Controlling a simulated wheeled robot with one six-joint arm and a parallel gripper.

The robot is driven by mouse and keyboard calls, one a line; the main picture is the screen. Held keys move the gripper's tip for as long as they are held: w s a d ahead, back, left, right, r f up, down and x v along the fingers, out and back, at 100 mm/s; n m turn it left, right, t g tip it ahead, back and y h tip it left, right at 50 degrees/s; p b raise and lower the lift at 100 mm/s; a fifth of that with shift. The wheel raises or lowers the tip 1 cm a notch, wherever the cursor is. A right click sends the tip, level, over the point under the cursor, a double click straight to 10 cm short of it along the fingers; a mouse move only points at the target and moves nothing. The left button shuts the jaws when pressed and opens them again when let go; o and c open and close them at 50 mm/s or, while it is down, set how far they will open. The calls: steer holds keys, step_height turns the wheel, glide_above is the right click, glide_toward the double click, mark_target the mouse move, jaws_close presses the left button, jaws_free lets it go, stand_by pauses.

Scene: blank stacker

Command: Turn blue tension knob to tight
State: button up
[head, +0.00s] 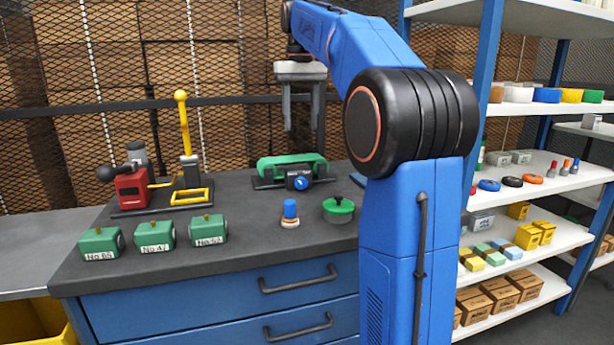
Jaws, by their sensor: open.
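A blue round knob (301,183) with a small light pointer mark sits on the front of a dark block. The block is at the front of a green-topped device (291,166) at the back of the workbench. I cannot read a scale around the knob. My gripper (301,127) hangs above and behind the device, pointing down. Its two grey fingers are apart with nothing between them, and it is not touching the knob.
On the dark bench (255,245) stand a red machine (131,190), a yellow lever press (186,140), green numbered boxes (155,236), a blue-topped stamp (290,212) and a green-lidded pot (338,209). Mesh fencing (235,60) is behind. Stocked shelves (535,165) are at right.

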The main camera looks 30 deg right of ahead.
mark_target(302, 178)
step_height(302, 178, down, 17)
steer(key=shift+d+f, duration=0.1)
steer(key=shift+f, duration=0.1)
stand_by(0.5)
steer(key=c, duration=1)
steer(key=shift+c, duration=0.2)
